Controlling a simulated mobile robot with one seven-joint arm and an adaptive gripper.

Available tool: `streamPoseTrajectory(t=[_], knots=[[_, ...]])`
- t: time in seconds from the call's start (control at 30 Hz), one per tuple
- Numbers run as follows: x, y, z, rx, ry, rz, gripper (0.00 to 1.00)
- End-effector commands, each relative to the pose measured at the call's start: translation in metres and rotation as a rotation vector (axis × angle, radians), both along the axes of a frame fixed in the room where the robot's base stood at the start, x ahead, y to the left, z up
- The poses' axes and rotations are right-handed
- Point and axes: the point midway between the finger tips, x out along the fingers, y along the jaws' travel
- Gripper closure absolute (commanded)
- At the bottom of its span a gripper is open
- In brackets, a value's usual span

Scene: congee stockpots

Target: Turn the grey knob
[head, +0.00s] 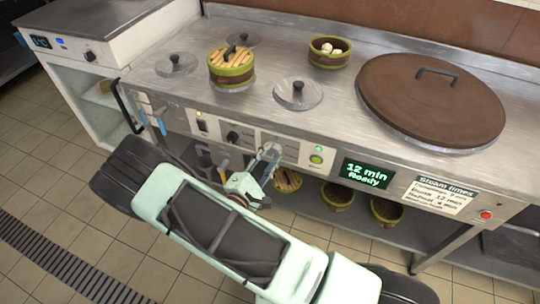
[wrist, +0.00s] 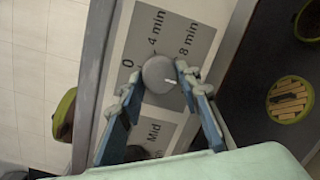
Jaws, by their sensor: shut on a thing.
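A black knob (head: 233,137) is just left on the panel, with a lit green button (head: 316,159) and a timer display (head: 367,173) reading "12 min Ready" to the right. Steamer baskets (head: 337,196) stand on the shelf below. A large brown lid (head: 430,100) covers the counter's right.

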Motion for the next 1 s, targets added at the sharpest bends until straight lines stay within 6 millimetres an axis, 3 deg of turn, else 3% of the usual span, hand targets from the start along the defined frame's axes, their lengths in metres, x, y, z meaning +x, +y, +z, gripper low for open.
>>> streamPoseTrajectory(t=[0.07, 0.1, 0.23, 0.63, 1.0], knots=[[0.000, 0.000, 0.000, 0.002, 0.000, -0.001, 0.93], [0.000, 0.000, 0.000, 0.002, 0.000, -0.001, 0.65], [0.000, 0.000, 0.000, 0.001, 0.000, 0.000, 0.51], [-0.008, 0.005, 0.000, 0.000, 0.000, 0.002, 0.51], [-0.074, 0.039, 0.000, 0.001, 0.001, 0.004, 0.51]])
